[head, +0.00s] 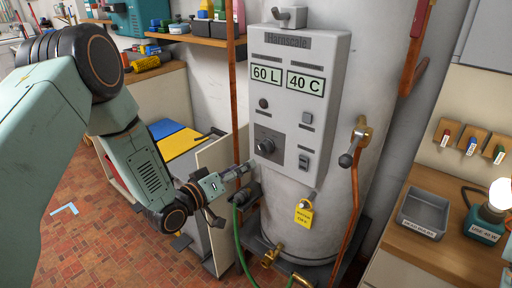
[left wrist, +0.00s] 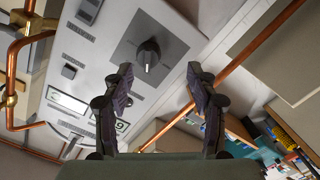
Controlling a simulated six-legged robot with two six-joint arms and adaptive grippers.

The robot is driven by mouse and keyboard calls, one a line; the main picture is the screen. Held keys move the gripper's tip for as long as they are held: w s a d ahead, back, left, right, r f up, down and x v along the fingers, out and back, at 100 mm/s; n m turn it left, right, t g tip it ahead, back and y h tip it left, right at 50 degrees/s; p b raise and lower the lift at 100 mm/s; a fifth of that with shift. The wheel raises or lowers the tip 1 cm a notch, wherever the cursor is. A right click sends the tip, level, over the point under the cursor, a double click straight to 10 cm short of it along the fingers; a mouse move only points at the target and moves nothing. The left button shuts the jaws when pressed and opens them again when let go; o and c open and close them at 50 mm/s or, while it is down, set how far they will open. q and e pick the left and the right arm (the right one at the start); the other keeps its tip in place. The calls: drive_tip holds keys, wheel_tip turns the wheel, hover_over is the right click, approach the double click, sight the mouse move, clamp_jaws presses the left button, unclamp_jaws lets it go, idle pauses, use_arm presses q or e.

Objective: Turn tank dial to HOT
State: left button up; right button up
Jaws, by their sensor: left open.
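The tank's control panel (head: 298,100) is a grey box on the white tank, with displays reading 60 L and 40 C. The tank dial (head: 265,146) is a dark round knob on a darker square plate, low on the left of the panel. In the left wrist view the dial (left wrist: 148,54) lies ahead, between and beyond the fingers. My left gripper (head: 248,168) is close to the panel's lower left edge, just below the dial in the head view. In the left wrist view my left gripper (left wrist: 158,82) is open and empty, apart from the dial. My right gripper is not in view.
A rocker switch (head: 304,161) sits right of the dial. A yellow tag (head: 303,213) hangs beneath the panel. A valve lever (head: 352,150) and copper pipe stand at the right. A green hose (head: 238,225) runs below my gripper. A grey tray (head: 424,212) is on the right bench.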

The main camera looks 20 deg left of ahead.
sight(261, 151)
use_arm(q)
drive_tip(key=shift+n+t+h, duration=0.3)
drive_tip(key=shift+n+h, duration=0.1)
drive_tip(key=shift+h, duration=0.1)
drive_tip(key=w+d, duration=0.1)
drive_tip(key=w+d+r, duration=0.1)
drive_tip(key=w, duration=0.1)
drive_tip(key=w+d, duration=0.1)
drive_tip(key=w, duration=0.1)
drive_tip(key=shift+w+d+r+b, duration=0.1)
drive_tip(key=shift+w+r+b, duration=0.2)
drive_tip(key=shift+b, duration=0.1)
drive_tip(key=shift+w+r, duration=0.1)
drive_tip(key=shift+w, duration=0.45)
drive_tip(key=shift+d, duration=0.1)
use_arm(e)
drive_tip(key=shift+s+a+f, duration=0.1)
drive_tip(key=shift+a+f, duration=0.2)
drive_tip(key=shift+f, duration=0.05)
use_arm(q)
drive_tip(key=shift+w+d, duration=0.1)
drive_tip(key=shift+w, duration=0.05)
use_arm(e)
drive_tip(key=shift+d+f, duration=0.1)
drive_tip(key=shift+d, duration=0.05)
